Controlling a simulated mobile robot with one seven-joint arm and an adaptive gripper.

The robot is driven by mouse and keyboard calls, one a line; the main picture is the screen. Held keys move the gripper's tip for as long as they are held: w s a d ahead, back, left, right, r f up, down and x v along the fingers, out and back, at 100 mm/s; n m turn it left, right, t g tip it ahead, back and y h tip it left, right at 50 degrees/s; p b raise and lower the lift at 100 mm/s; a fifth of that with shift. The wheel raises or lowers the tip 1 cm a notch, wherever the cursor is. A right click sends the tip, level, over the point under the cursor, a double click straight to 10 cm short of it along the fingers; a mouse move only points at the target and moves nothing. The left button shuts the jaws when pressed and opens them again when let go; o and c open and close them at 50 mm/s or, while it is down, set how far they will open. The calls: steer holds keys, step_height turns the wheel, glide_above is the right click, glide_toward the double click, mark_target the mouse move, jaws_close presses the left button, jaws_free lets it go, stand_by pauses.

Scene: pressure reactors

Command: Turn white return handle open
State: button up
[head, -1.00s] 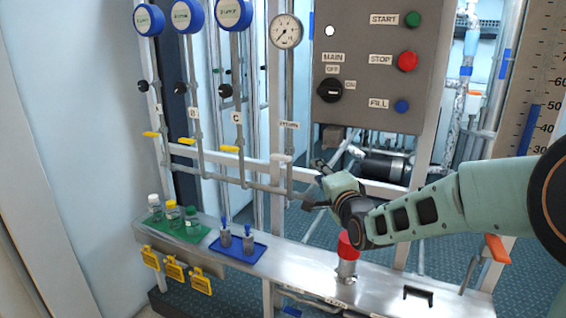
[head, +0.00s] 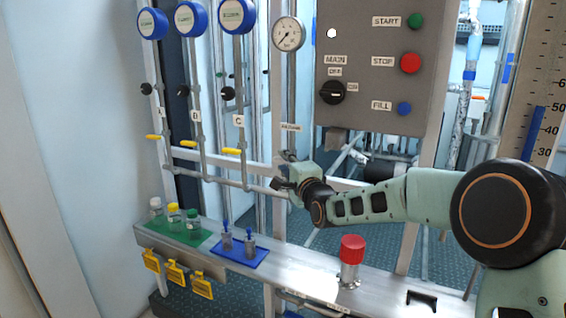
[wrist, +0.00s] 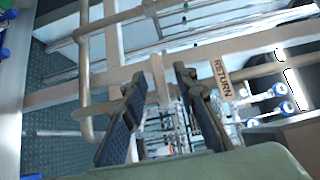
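The white return handle (wrist: 157,72) shows in the wrist view as a pale bar on the piping, beside the RETURN label (wrist: 222,78). My gripper (wrist: 159,80) is open, with one dark finger on each side of the handle. The handle lies between the fingertips, with gaps visible; I cannot tell whether either finger touches it. In the head view my gripper (head: 281,172) is at the return pipe below the gauge (head: 288,34), and it largely hides the handle there.
Yellow handles (head: 187,144) sit on the pipes to the left. A control panel (head: 372,60) hangs to the right. Below, a steel bench (head: 310,268) carries a red-capped fitting (head: 352,249), a blue tray (head: 256,260) and small bottles (head: 174,217).

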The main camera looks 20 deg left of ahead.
steer(key=shift+w+a, duration=0.5)
steer(key=shift+a, duration=0.05)
jaws_close()
